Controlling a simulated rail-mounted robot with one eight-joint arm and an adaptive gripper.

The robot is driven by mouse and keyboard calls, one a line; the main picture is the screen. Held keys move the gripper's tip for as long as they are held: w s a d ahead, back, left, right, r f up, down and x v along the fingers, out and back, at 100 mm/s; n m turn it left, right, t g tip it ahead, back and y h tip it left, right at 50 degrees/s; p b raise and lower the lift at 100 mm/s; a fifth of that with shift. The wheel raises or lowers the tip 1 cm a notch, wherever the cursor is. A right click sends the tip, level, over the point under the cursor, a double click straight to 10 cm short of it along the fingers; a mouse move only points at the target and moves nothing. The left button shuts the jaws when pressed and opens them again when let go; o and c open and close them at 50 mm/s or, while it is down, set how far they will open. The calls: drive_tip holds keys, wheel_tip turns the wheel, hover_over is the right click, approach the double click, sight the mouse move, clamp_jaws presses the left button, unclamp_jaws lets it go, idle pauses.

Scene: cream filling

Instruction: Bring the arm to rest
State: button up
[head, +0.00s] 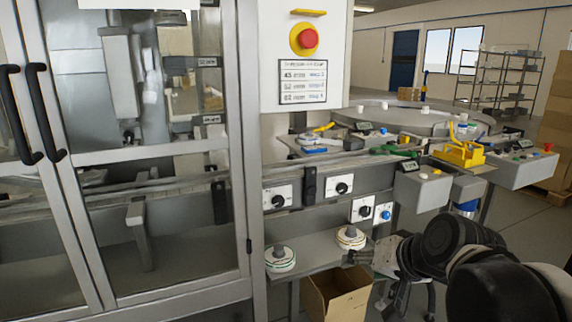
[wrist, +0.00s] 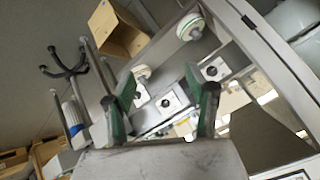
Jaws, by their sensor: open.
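My gripper (head: 368,257) is low at the centre right in the head view, at the end of my dark arm, close to the right end of a grey shelf. In the wrist view my gripper (wrist: 166,92) shows two green-padded fingers spread apart with nothing between them. It is open and empty. One finger overlaps the edge of a white round roll in the wrist view (wrist: 142,72); I cannot tell whether they touch.
Two rolls, a left one (head: 280,258) and a right one (head: 351,237), sit on the shelf. An open cardboard box (head: 338,297) stands below. A glass-doored machine (head: 150,160) fills the left. A red stop button (head: 307,39) and a yellow fixture (head: 460,154) are farther up.

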drive_tip(key=s+d+f+n+g+h, duration=0.1)
drive_tip(key=s+d+f+n+h, duration=0.2)
drive_tip(key=s, duration=0.9)
wheel_tip(320, 180, up, 12)
drive_tip(key=d+p, duration=0.1)
drive_tip(key=p, duration=1.1)
drive_tip(key=shift+s+d+m+p, duration=0.15)
drive_tip(key=shift+m+p, duration=0.15)
